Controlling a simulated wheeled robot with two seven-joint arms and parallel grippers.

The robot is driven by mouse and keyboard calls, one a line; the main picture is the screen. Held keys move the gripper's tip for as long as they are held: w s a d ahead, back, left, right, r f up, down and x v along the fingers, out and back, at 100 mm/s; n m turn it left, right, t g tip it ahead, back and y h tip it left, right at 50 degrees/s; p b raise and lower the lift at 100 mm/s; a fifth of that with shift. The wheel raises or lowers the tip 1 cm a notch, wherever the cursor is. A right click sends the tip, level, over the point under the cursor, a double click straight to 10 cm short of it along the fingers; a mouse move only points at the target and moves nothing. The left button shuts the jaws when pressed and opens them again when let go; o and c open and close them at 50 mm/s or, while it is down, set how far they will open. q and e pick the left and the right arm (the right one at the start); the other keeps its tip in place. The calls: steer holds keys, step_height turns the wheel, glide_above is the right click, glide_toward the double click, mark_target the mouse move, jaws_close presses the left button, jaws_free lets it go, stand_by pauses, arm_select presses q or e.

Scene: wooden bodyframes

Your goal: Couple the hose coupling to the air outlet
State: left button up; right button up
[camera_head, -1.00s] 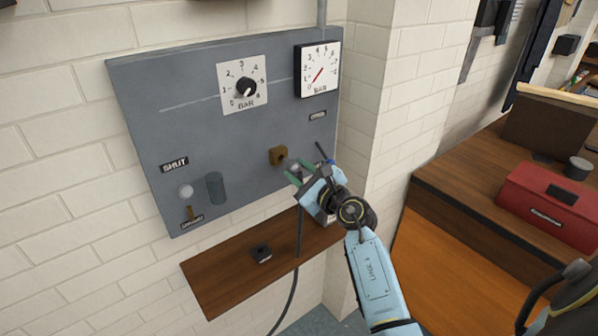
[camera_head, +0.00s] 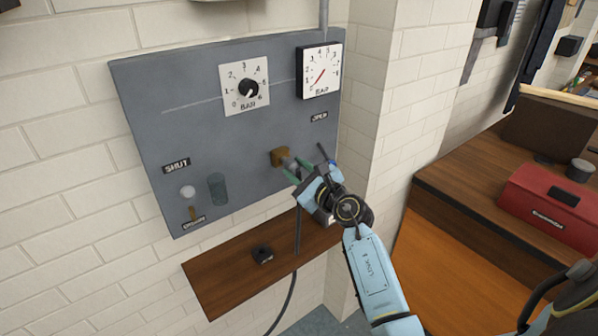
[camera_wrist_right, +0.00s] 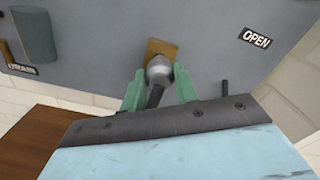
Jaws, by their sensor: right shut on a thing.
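The air outlet (camera_head: 279,157) is a brass block on the grey wall panel, right of centre and low. My right gripper (camera_head: 298,170) is in front of it, its green fingers shut on the hose coupling (camera_wrist_right: 159,70), a grey metal piece with a dark hose end. In the right wrist view the coupling's front lies against or just before the brass outlet (camera_wrist_right: 165,48); I cannot tell whether it is seated. The dark hose (camera_head: 298,232) hangs down from the gripper past the shelf. My left gripper is not in view.
The panel (camera_head: 190,120) carries a regulator knob (camera_head: 248,88), a gauge (camera_head: 320,72) and a drain valve (camera_head: 189,194). A wooden shelf (camera_head: 225,280) with a small black holder (camera_head: 262,254) is below. A red toolbox (camera_head: 550,205) sits on the bench at right.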

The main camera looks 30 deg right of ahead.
steer(key=shift+w, duration=0.9)
steer(key=o, duration=1.2)
steer(key=shift+c, duration=0.2)
steer(key=shift+s, duration=0.3)
steer(key=s, duration=1.2)
steer(key=shift+s+d+b, duration=0.4)
steer(key=shift+d, duration=0.05)
